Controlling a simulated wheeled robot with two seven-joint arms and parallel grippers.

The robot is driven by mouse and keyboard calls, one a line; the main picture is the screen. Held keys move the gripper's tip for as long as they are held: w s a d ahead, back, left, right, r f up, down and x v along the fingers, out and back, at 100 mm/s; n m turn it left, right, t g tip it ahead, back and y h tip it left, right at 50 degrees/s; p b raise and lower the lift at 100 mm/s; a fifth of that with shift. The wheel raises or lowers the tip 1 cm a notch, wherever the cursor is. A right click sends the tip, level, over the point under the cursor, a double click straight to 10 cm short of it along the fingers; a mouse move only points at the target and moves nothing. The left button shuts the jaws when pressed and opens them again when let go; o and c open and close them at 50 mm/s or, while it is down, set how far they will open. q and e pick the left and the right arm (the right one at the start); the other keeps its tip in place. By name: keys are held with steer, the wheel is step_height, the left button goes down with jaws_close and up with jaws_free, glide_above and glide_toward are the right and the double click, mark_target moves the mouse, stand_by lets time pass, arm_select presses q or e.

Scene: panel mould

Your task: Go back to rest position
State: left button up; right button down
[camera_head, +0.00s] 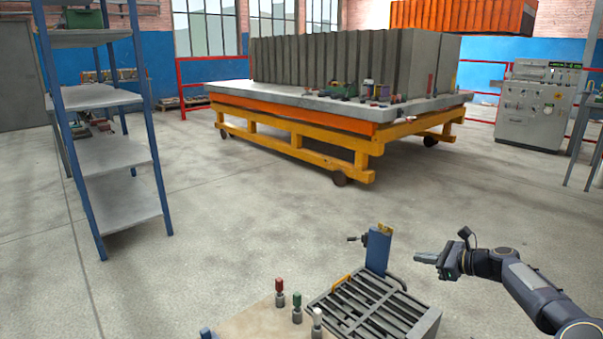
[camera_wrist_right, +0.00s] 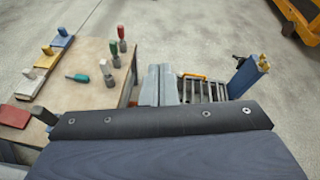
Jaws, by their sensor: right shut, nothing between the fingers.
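My right gripper (camera_head: 428,258) is at the lower right of the head view, to the right of a blue post (camera_head: 378,250) and apart from it. Its fingers are shut with nothing between them. In the right wrist view the shut fingers (camera_wrist_right: 155,86) point forward between the wooden table and the slatted rack. My left gripper is not in view.
A wooden table (camera_head: 250,325) holds several coloured-handled tools, and a dark slatted rack (camera_head: 425,325) stands beside it. A large mould on an orange and yellow wheeled frame (camera_head: 290,140) stands behind. A blue shelf unit (camera_head: 120,195) stands left, a control cabinet (camera_head: 530,125) right. The floor between is clear.

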steer(key=s+a+r+n+g+h, duration=0.2)
steer(key=s+a+r+n, duration=0.45)
steer(key=s, duration=0.25)
steer(key=s+a+r+n+g+h, duration=0.1)
steer(key=s+a+r+n+g, duration=0.1)
steer(key=s+a+r+n, duration=0.55)
steer(key=s+a+f+n+h, duration=0.1)
steer(key=s+f+n, duration=0.2)
steer(key=s, duration=0.7)
steer(key=s+a+f+n+h, duration=0.1)
steer(key=s+f+n, duration=0.25)
steer(key=s, duration=0.75)
steer(key=s+a+f+n+h, duration=0.1)
steer(key=s+a+f+n, duration=0.2)
steer(key=s, duration=0.7)
step_height(320, 180, up, 24)
steer(key=d+p, duration=0.1)
steer(key=p, duration=2.4)
steer(key=shift+w+d, duration=0.2)
